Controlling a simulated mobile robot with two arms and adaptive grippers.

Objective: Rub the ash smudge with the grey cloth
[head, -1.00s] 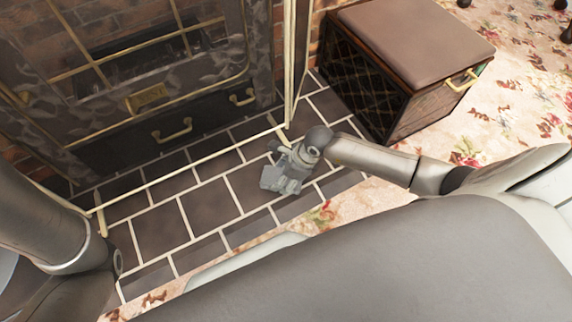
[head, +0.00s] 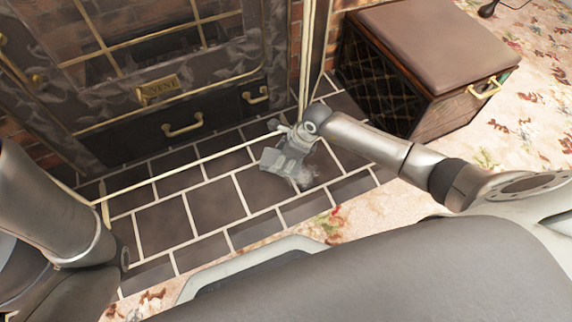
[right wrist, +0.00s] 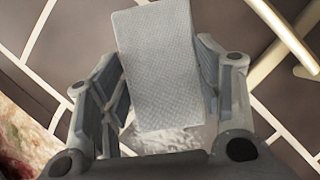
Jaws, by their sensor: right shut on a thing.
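My right gripper (head: 283,153) is low over the dark hearth tiles and shut on the grey cloth (head: 269,159). In the right wrist view the cloth (right wrist: 158,60) is a pale, textured rectangle between the two fingers of the gripper (right wrist: 160,85). The ash smudge (head: 304,178) is a whitish patch on the tiles, just on the near right side of the gripper. It also shows in the right wrist view (right wrist: 172,138), at the cloth's lower edge, and part of it may be hidden. I cannot tell whether the cloth touches the tiles. My left gripper is out of view.
The fireplace front (head: 150,90) with brass handles stands behind the hearth (head: 165,225). A thin brass-coloured rail (head: 180,172) and upright screen posts (head: 306,60) are close to the right gripper. A box with a padded brown lid (head: 430,45) stands at right. Floral carpet surrounds it.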

